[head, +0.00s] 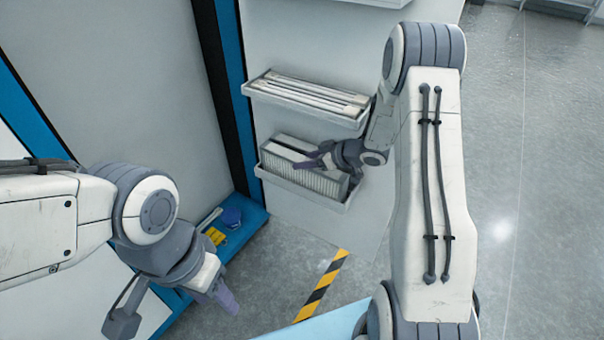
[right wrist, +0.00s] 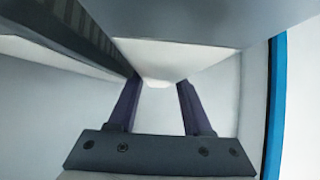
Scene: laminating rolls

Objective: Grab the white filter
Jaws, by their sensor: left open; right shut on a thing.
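White pleated filters stand side by side in the lower wall tray (head: 342,208) in the head view. The nearer white filter (head: 290,179) shows its pleated face. My right gripper (head: 312,160) is at the top of it and shut on it, with the filter still in the tray. In the right wrist view the two purple fingers of this gripper (right wrist: 158,88) reach up to a pale block, the white filter (right wrist: 165,60); their contact is partly hidden. My left gripper (head: 224,296) is open and empty at the lower left, well away from the trays.
An upper tray (head: 300,105) with flat white pieces hangs just above the lower one. A blue-framed cabinet (head: 222,75) stands to the left, with yellow and blue items (head: 217,236) on its base. A yellow-black floor stripe (head: 321,285) lies below; the floor at right is clear.

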